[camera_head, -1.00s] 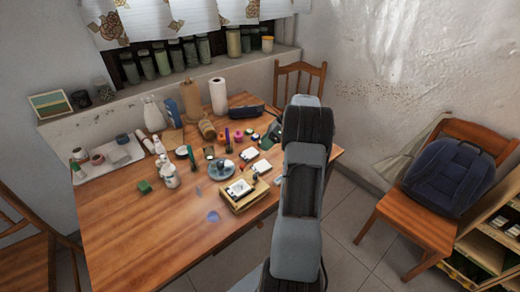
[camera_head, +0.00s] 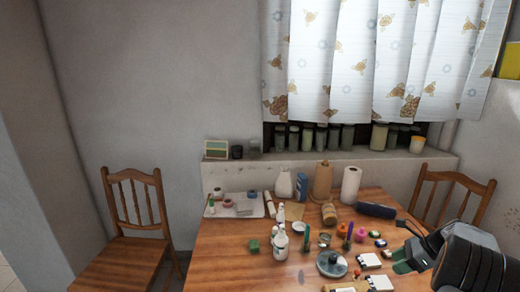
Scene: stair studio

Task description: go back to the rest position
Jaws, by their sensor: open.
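My arm reaches in from the lower right of the head view. My gripper (camera_head: 408,258) is at its end, over the right part of the wooden table (camera_head: 220,262), near small white boxes. Its fingers are small and partly dark in this view, and I see nothing held between them.
The table holds bottles (camera_head: 280,243), a plate (camera_head: 331,264), a paper towel roll (camera_head: 350,185), a white tray (camera_head: 250,213) and several small items. One chair (camera_head: 135,225) stands at the left, another (camera_head: 450,190) behind at the right. Jars line the window sill (camera_head: 230,167).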

